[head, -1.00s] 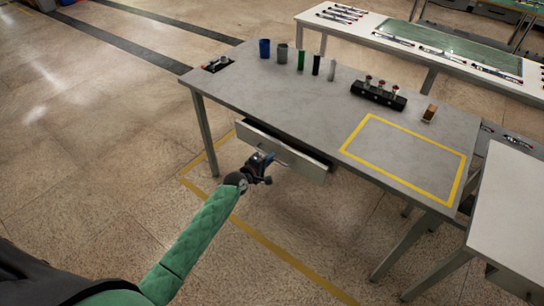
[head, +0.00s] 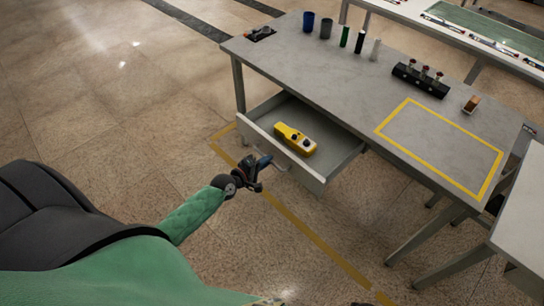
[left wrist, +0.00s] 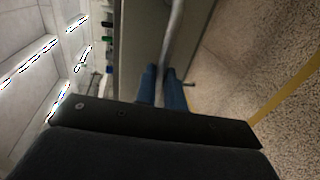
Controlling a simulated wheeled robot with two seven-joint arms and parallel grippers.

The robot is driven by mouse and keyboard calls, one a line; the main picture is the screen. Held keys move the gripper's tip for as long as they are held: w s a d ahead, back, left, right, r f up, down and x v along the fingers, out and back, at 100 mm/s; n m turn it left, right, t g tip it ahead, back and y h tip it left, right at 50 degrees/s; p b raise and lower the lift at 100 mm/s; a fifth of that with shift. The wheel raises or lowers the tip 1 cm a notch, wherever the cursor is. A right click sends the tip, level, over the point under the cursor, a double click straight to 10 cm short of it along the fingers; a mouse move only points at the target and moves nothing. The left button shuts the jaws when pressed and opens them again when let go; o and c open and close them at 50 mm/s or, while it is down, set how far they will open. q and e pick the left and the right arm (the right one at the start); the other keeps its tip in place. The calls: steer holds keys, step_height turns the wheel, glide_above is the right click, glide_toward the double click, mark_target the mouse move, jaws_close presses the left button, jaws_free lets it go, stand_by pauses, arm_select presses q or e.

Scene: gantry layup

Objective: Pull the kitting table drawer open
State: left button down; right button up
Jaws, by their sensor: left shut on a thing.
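The kitting table (head: 330,75) is grey, and its drawer (head: 343,160) stands well open on the near side. A yellow device with dark controls (head: 296,139) lies inside the drawer. My left gripper (head: 264,161) is at the drawer front. In the left wrist view its two blue fingers (left wrist: 162,84) are shut on the curved metal drawer handle (left wrist: 173,38). In the head view the gripper hides part of the handle. My right gripper is not in view.
On the tabletop stand several cups and cylinders (head: 326,27), a black block with red-topped pieces (head: 420,78) and a yellow taped rectangle (head: 440,145). Another table (head: 525,190) stands close at the right. The floor left of the drawer is clear.

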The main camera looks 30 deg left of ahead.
arm_select(q)
steer(key=shift+s, duration=0.2)
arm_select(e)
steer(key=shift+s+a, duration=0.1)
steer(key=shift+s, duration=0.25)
